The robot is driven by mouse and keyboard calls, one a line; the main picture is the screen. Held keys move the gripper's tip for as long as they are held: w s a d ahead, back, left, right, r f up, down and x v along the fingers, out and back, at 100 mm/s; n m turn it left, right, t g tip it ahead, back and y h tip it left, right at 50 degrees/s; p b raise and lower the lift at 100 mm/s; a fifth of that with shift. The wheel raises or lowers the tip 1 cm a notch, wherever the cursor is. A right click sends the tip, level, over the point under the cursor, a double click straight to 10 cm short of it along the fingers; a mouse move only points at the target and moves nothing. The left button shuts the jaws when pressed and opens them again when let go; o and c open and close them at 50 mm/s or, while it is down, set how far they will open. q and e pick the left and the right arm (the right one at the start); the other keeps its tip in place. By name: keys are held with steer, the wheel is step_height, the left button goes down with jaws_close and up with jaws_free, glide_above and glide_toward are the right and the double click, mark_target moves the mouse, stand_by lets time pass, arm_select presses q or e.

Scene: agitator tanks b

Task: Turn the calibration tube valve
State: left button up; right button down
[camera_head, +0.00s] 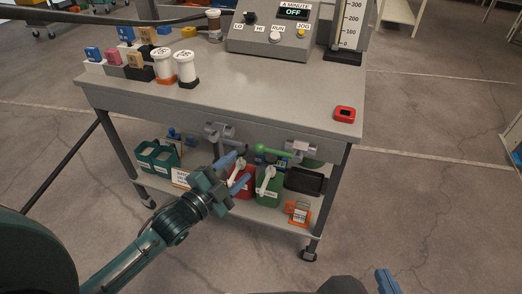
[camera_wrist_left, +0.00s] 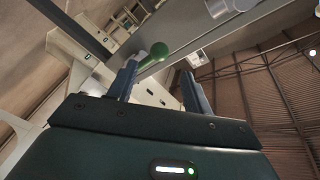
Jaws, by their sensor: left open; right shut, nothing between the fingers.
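A valve with a green handle (camera_head: 271,150) and a grey body (camera_head: 300,149) sits under the front edge of the grey table. A second grey valve fitting (camera_head: 219,132) is further left; no label shows which one is the calibration tube's. My left gripper (camera_head: 237,171) is open and empty, just left of and below the green handle, apart from it in the head view. In the left wrist view the green handle's round end (camera_wrist_left: 159,50) shows beyond the open fingers (camera_wrist_left: 160,72), nearer the left finger. Only blue fingers of my right gripper (camera_head: 387,281) show, shut and empty, at the bottom right.
The grey table (camera_head: 310,95) carries a control box (camera_head: 270,42), a graduated tube (camera_head: 349,25), two white spools and a red item (camera_head: 345,114). The lower shelf holds a red container (camera_head: 242,184), a green container (camera_head: 268,188) and a black tray (camera_head: 305,181).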

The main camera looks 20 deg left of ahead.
mark_target(259, 149)
arm_select(q)
steer(key=b+x, duration=0.1)
steer(key=x, duration=0.8)
steer(key=shift+w+d, duration=0.15)
steer(key=shift+w, duration=0.15)
jaws_close()
